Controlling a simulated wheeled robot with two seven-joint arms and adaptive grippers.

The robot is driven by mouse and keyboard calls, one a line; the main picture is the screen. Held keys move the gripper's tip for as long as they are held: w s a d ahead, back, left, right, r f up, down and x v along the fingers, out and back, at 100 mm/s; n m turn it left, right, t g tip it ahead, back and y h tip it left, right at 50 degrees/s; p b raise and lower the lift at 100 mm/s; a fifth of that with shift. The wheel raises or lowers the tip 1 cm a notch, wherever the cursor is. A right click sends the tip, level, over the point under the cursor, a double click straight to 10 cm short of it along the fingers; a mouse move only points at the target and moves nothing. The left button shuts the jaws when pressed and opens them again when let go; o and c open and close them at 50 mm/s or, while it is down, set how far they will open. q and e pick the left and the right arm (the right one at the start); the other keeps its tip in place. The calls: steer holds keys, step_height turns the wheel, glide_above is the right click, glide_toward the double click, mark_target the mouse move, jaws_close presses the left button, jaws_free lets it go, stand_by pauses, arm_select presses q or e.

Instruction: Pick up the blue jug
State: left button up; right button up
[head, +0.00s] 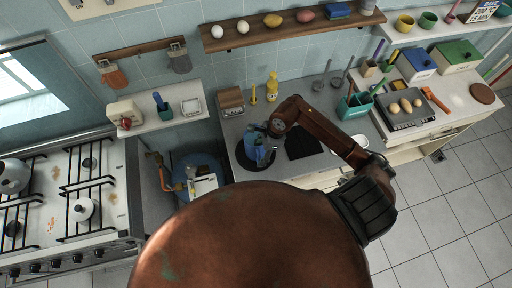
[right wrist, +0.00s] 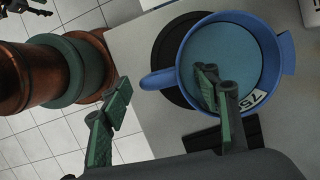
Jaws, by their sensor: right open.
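The blue jug (head: 257,150) stands upright on a dark round mat (head: 240,159) on the grey counter. In the right wrist view the jug (right wrist: 283,52) is seen from above, with its open mouth facing me, its handle (right wrist: 158,80) to the left and a white label low inside the outline. My right gripper (head: 270,132) is at the jug's upper part. In the right wrist view the gripper (right wrist: 164,81) is open, one finger left of the handle and the other over or inside the mouth. Contact cannot be told. My left gripper is not in view.
A black square mat (head: 303,143) lies right of the jug. A wooden block (head: 231,102) and yellow bottle (head: 272,87) stand behind. The stove (head: 75,190) is at left.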

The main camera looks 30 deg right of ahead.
steer(key=shift+c, duration=0.4)
jaws_close()
steer(key=shift+r, duration=0.1)
stand_by(0.3)
